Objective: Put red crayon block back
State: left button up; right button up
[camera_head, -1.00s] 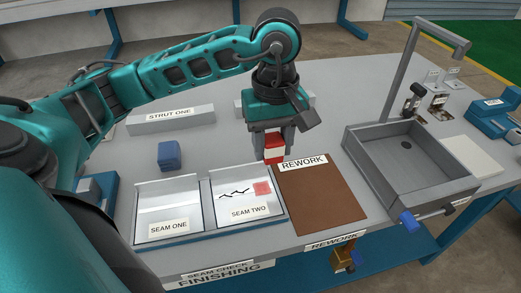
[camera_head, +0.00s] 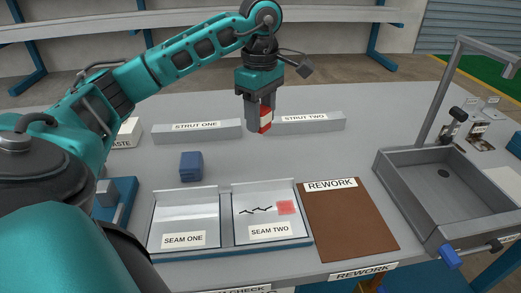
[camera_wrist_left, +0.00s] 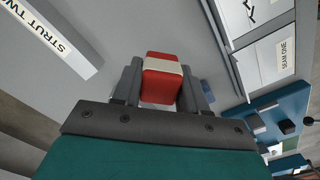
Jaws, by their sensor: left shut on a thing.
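The red crayon block (camera_head: 265,120), red with a pale band, is held between the fingers of my left gripper (camera_head: 259,122). It also shows in the left wrist view (camera_wrist_left: 162,78), gripped between the two grey fingers (camera_wrist_left: 160,88). In the head view the gripper points down and holds the block above the grey table, near the gap between the STRUT ONE bar (camera_head: 197,131) and the STRUT TWO bar (camera_head: 308,122). A finger hides part of the block. My right gripper is not in view.
A blue block (camera_head: 191,166) stands behind the SEAM ONE tray (camera_head: 187,212). The SEAM TWO tray (camera_head: 240,225) has a black jagged line and a red square. The brown REWORK mat (camera_head: 350,225) and grey sink (camera_head: 440,207) are to the right. The table between bars and trays is mostly clear.

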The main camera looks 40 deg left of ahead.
aim_at(260, 167)
pick_arm(q)
notch_tip(260, 167, down, 10)
jog(key=shift+f+b, duration=0.25)
jog(key=shift+b, duration=0.6)
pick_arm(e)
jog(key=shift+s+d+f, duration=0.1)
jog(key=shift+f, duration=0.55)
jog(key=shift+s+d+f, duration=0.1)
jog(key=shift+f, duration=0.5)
pick_arm(q)
jog(key=shift+f, duration=0.2)
jog(key=o, duration=1)
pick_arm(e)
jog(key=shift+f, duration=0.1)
pick_arm(q)
notch_tip(260, 167, up, 12)
jog(key=p, duration=0.2)
jog(key=shift+r+p, duration=0.2)
jog(key=shift+p, duration=0.1)
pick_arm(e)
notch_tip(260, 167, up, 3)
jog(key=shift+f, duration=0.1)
